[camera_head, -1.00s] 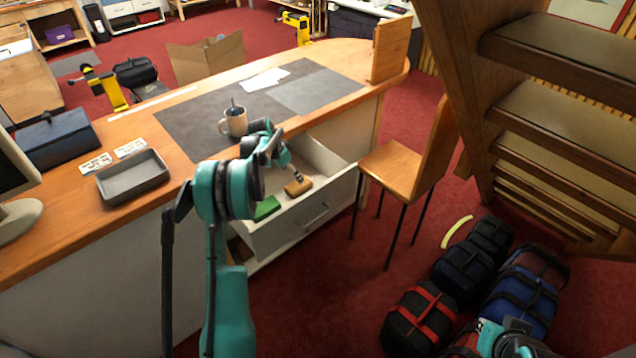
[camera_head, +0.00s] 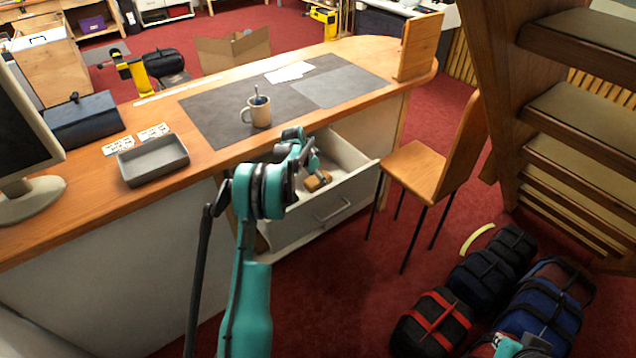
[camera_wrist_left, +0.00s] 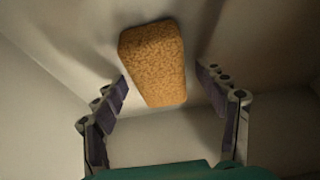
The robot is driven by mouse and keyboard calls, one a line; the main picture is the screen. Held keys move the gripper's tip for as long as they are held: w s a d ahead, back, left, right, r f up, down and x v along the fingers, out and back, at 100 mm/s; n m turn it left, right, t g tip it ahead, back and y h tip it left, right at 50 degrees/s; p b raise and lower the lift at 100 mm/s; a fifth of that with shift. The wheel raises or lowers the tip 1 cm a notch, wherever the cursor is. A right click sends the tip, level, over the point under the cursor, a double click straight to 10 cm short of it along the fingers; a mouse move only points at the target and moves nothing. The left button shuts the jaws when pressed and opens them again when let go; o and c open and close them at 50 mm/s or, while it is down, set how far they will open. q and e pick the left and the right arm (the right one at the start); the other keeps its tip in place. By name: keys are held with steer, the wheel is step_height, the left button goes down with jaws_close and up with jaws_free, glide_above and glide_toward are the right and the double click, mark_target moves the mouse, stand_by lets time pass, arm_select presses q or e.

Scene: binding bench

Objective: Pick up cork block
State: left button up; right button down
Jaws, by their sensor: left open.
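The cork block (camera_head: 318,182) lies in the open white drawer (camera_head: 345,200) under the bench top, partly covered by my left gripper (camera_head: 314,168). In the left wrist view the cork block (camera_wrist_left: 153,62) is a tan, speckled, rounded block on the pale drawer floor. My left gripper (camera_wrist_left: 161,78) is open there, one finger on each side of the block's near part. The fingers look apart from the block, with a gap on both sides. Only a bit of my right arm shows at the bottom right; its gripper is out of view.
A mug (camera_head: 258,112) stands on the grey mat (camera_head: 205,110) above the drawer. A grey tray (camera_head: 152,162) is on the bench to the left. A wooden chair (camera_head: 420,170) stands close right of the drawer. Several bags (camera_head: 432,320) lie on the floor.

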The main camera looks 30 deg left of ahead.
arm_select(q)
steer(key=shift+f, duration=0.3)
stand_by(0.4)
steer(key=c, duration=1.2)
